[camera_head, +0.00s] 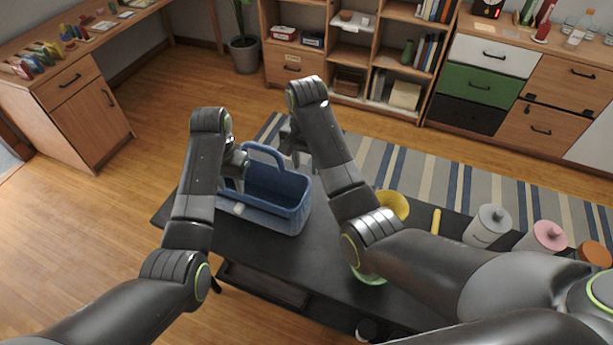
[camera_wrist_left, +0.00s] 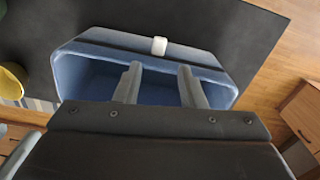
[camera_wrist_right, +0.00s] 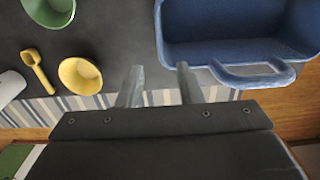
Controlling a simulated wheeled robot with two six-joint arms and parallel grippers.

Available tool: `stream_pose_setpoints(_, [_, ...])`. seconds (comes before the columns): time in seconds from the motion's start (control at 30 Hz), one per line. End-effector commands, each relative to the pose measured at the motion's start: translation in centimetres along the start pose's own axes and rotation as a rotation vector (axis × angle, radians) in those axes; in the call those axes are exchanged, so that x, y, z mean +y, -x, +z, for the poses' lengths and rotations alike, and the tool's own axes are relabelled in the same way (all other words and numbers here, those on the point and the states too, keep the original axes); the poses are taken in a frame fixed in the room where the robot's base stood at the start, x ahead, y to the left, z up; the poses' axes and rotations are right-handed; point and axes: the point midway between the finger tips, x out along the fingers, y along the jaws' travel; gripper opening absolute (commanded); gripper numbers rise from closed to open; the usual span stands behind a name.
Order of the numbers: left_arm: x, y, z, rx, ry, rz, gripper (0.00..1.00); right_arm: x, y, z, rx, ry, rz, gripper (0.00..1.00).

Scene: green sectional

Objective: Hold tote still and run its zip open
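The tote is a blue open-topped carrier (camera_head: 290,212) with an arched handle (camera_head: 262,152), standing on the dark table. A small white tab (camera_head: 239,209) sits on its near side; it also shows in the left wrist view (camera_wrist_left: 159,46).
On the table (camera_head: 310,255) to the right are a yellow bowl (camera_wrist_right: 80,78), a green bowl (camera_wrist_right: 48,10), a yellow spoon (camera_wrist_right: 38,66) and lidded jars, one white (camera_head: 489,228), one pink (camera_head: 541,238). A striped rug (camera_head: 440,180) lies behind.

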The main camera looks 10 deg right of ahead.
Motion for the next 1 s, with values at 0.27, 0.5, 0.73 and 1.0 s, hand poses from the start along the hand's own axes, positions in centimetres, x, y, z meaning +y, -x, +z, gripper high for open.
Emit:
stream_pose_setpoints(0.27, [0.0, 0.0, 0.0, 0.0, 0.0, 0.0, 0.36, 0.1, -4.7, 0.0, -0.003, -0.001, 0.005, 0.33])
stream_pose_setpoints(0.5, [0.0, 0.0, 0.0, 0.0, 0.0, 0.0, 0.36, 0.2, -9.5, 0.0, -0.002, 0.0, 0.007, 0.33])
stream_pose_setpoints(0.73, [0.0, 0.0, 0.0, 0.0, 0.0, 0.0, 0.36, 0.2, -13.5, -0.1, 0.0, 0.0, 0.005, 0.33])
stream_pose_setpoints(1.0, [0.0, 0.0, 0.0, 0.0, 0.0, 0.0, 0.36, 0.2, -16.1, -0.1, 0.001, 0.0, 0.004, 0.33])
